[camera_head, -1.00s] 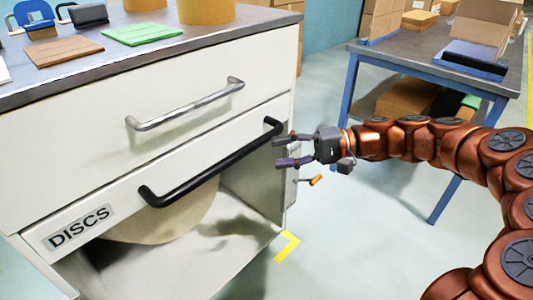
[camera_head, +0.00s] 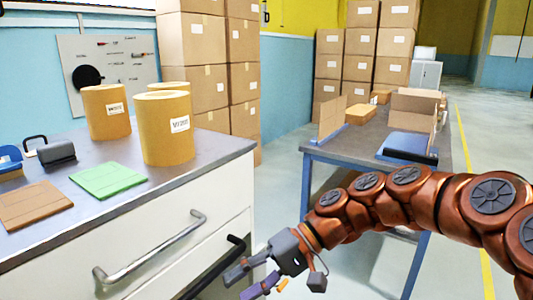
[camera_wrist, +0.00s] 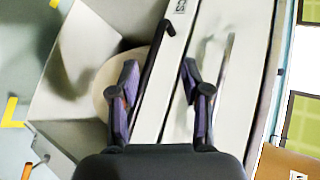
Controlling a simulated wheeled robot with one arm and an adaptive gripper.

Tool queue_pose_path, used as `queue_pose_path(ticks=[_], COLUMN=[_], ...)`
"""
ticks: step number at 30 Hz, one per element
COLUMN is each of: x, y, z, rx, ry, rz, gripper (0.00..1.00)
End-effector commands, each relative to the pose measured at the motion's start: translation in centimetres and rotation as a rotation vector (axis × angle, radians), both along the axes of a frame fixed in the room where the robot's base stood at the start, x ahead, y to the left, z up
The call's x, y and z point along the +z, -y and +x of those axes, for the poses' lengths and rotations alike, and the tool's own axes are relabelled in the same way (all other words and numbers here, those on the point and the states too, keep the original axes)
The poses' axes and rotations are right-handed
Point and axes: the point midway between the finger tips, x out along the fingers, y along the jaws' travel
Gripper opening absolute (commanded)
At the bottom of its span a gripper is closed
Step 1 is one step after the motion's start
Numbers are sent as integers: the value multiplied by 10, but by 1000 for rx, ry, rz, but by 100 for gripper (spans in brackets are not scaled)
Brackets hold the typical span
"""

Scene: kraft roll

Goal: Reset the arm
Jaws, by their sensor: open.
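My gripper (camera_head: 252,281) is open and empty at the lower middle of the head view, in front of the right end of the white drawer cabinet (camera_head: 140,262). My arm reaches in from the right edge, bent. In the wrist view my gripper (camera_wrist: 160,88) has its two fingers spread apart. Between and beyond them are the cabinet front and a black bar handle (camera_wrist: 152,70). The black handle (camera_head: 215,266) also shows in the head view, close to the left of my gripper. I cannot tell the exact gap.
Yellow rolls (camera_head: 167,128), a green pad (camera_head: 108,181) and a brown pad (camera_head: 36,204) lie on the cabinet top. A blue-legged table (camera_head: 345,150) stands to the right, behind my arm. Stacked boxes (camera_head: 190,55) stand at the back. Some floor shows between cabinet and table.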

Motion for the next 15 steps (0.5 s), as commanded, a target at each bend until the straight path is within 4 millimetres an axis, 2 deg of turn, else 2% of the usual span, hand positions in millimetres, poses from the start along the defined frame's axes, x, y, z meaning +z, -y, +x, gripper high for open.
queue_pose_path(ticks=[1,8,15], x=[22,50,75], y=[4,30,74], z=[-13,-62,-102], rx=[13,44,32], ry=[17,75,120], rz=[-45,-266,-509], gripper=[48,48,48])
